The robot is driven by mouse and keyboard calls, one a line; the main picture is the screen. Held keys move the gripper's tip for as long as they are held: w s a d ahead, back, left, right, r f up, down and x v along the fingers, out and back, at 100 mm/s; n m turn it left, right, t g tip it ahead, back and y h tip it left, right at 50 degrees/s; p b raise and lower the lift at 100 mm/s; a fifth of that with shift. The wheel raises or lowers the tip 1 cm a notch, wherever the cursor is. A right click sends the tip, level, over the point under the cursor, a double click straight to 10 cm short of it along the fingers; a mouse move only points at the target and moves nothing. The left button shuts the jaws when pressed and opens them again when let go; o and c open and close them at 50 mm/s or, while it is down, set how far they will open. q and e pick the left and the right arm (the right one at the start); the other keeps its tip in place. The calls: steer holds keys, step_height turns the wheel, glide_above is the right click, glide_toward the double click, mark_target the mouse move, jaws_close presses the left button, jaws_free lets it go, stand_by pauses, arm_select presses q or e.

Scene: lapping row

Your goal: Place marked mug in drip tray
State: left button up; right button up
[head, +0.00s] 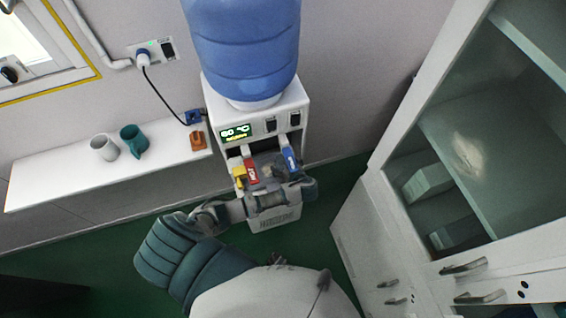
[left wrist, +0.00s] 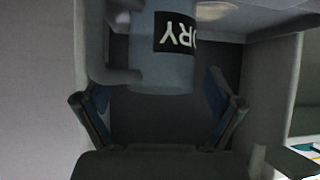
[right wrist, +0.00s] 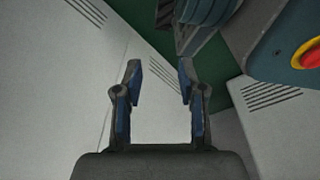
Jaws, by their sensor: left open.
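A blue-grey mug (left wrist: 165,62) with a dark label shows close up in the left wrist view. The letters "RY" are readable and look upside down there; its handle is at the left. My left gripper (left wrist: 155,98) is open, its fingers spread to either side below the mug, not closed on it. In the head view, my left gripper (head: 268,178) is at the front of the water dispenser (head: 292,122), below its taps. It largely hides the dispenser bay, so I cannot make out the drip tray clearly. My right gripper (right wrist: 160,82) is open and empty.
A white mug (head: 103,147), a teal mug (head: 133,141) and an orange-brown object (head: 198,140) stand on the white shelf (head: 60,178) at left. Red (head: 251,171) and blue (head: 290,159) taps overhang my left gripper. A glass-door cabinet (head: 470,150) stands at right.

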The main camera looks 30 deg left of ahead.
arm_select(q)
steer(key=p+v, duration=0.1)
steer(key=v, duration=0.9)
steer(key=s+f+m+g+h, duration=0.15)
steer(key=s+f+m, duration=0.25)
steer(key=f, duration=0.5)
steer(key=s+f+m+g+h, duration=0.1)
steer(key=s+f+m+h, duration=0.3)
steer(key=f, duration=0.6)
steer(key=s+f+m+g+h, duration=0.1)
steer(key=s+f+m+h, duration=0.1)
steer(key=s+f, duration=0.6)
steer(key=s+f+m+g+h, duration=0.1)
steer(key=s+f, duration=0.7)
steer(key=s, duration=0.8)
steer(key=m+h, duration=0.1)
steer(key=m, duration=0.1)
steer(key=shift+s+a+f+m, duration=0.2)
steer(key=shift+s+f+m, duration=0.15)
steer(key=shift+f+m, duration=0.05)
arm_select(e)
steer(key=s, duration=0.1)
steer(key=s+f, duration=0.1)
steer(key=s, duration=0.1)
steer(key=shift+d+f, duration=0.3)
